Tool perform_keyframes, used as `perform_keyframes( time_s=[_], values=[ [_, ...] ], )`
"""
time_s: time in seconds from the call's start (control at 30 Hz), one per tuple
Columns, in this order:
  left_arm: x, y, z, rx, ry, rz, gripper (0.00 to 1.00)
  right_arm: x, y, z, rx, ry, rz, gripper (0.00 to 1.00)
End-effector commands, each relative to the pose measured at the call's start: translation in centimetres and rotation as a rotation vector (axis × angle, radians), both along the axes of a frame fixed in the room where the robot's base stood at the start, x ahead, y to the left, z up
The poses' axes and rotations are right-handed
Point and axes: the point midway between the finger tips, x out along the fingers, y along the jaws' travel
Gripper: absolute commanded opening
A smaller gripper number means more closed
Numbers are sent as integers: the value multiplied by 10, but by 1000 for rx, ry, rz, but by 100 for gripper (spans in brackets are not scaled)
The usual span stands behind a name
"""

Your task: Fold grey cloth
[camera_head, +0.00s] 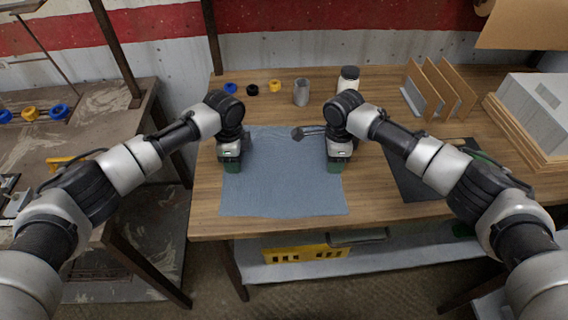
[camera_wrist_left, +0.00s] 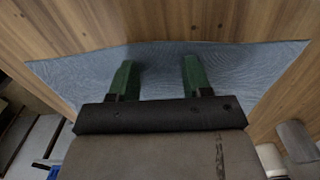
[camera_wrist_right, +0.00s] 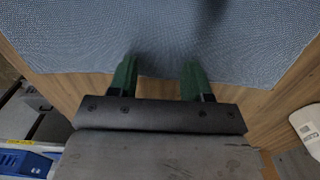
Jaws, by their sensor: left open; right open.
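The grey cloth (camera_head: 282,185) looks blue-grey and lies flat and spread out on the wooden table. My left gripper (camera_head: 231,166) is open above its left part, with no cloth visibly between the fingers. In the left wrist view the cloth (camera_wrist_left: 235,65) stretches beneath the open green fingers (camera_wrist_left: 157,75). My right gripper (camera_head: 335,165) is open over the cloth's right edge. In the right wrist view the cloth (camera_wrist_right: 80,35) fills the top, and its edge runs by the open fingertips (camera_wrist_right: 158,72). I cannot tell whether either gripper touches the cloth.
A grey cup (camera_head: 301,93), a jar (camera_head: 348,80) and small coloured rings stand behind. A dark mat (camera_head: 408,178) and wooden dividers (camera_head: 440,90) are to the right. Bare table shows around the cloth.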

Motion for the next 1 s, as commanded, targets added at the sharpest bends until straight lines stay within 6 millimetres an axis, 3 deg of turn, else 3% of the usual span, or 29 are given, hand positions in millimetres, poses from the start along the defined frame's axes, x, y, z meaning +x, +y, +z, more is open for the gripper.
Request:
perform_keyframes(
  time_s=[0.27, 0.9, 1.0],
  values=[
    [0, 0, -2, 0, 0, 0, 49, 0, 0, -2, -1, 2, 0, 49],
    [0, 0, -2, 0, 1, 0, 1, -1, 0, -2, -1, 2, 0, 1],
    [0, 0, -2, 1, 1, 0, 0, -1, 0, -3, -2, 3, 0, 0]
  ],
)
